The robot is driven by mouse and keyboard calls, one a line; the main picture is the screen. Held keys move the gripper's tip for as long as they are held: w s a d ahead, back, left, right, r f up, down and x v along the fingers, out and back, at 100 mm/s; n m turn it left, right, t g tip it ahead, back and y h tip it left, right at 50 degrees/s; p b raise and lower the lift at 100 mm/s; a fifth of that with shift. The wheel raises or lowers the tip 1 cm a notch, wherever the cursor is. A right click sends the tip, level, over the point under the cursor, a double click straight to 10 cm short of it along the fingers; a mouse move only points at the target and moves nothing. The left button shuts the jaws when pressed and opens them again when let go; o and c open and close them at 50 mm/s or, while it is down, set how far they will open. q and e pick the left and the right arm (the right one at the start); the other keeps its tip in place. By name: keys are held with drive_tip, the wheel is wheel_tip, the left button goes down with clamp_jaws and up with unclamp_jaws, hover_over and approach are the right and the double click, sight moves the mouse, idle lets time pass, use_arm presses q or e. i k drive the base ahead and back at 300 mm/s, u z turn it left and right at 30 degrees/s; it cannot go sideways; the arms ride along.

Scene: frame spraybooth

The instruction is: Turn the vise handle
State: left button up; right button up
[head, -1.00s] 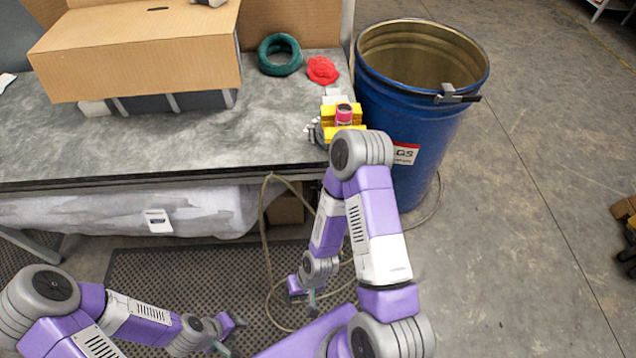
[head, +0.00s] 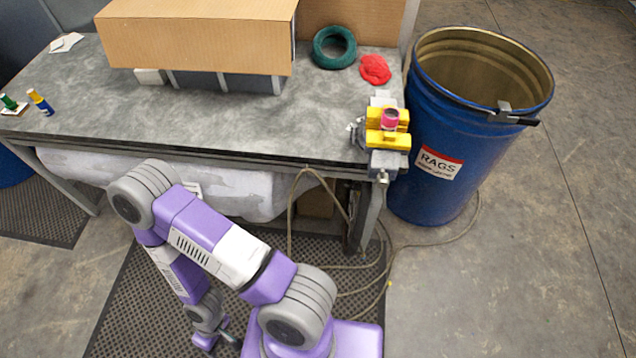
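The vise (head: 387,158) is grey with yellow jaws and sits at the bench's front right corner. A small pink-red cylinder (head: 390,118) stands between the jaws. A small pale metal part (head: 383,178) hangs at the vise's lower front; it looks like the handle, but it is too small to be sure. My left arm is bent in the lower left of the head view. My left gripper (head: 226,338) hangs low over the floor mat, well below and left of the vise, touching nothing visible. Its opening is unclear. My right gripper is out of view.
A blue rag drum (head: 440,165) stands close right of the vise. A green ring (head: 334,47), red cloth (head: 375,69) and large cardboard box (head: 195,35) are on the bench (head: 200,110). A hose (head: 292,205) hangs below the front edge. The floor at right is clear.

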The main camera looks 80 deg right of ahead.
sight(383, 177)
drive_tip(key=u, duration=1.25)
drive_tip(key=k, duration=2.9)
drive_tip(key=z, duration=0.7)
